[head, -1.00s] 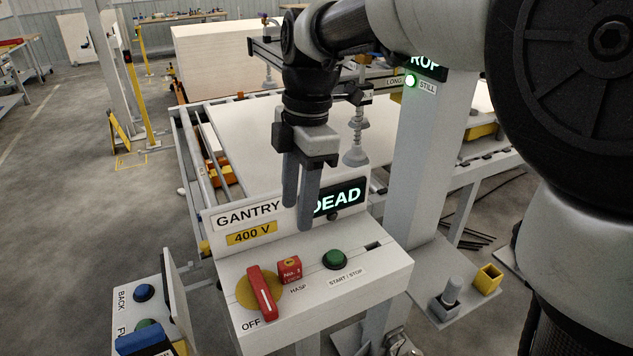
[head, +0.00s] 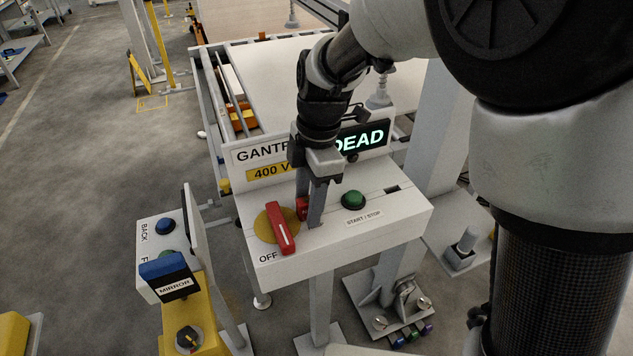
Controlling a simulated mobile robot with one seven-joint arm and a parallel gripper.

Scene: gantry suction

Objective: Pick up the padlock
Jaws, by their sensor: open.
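The red padlock (head: 301,208) is at the hasp spot on the sloped top of the control console (head: 375,235), just right of the red rotary handle. Only part of it shows. My gripper (head: 312,212) is open and points down over the console. Its fingers are down at the padlock and partly hide it. One finger passes in front of the padlock's right side. I cannot tell whether the fingers touch it or whether it lies fully between them.
The red rotary handle (head: 281,228) at OFF stands close to the left. A green start/stop button (head: 353,200) is to the right. The DEAD display (head: 362,138) rises behind. A MIRROR box (head: 173,278) is lower left. Small coloured items (head: 412,334) lie low on the right.

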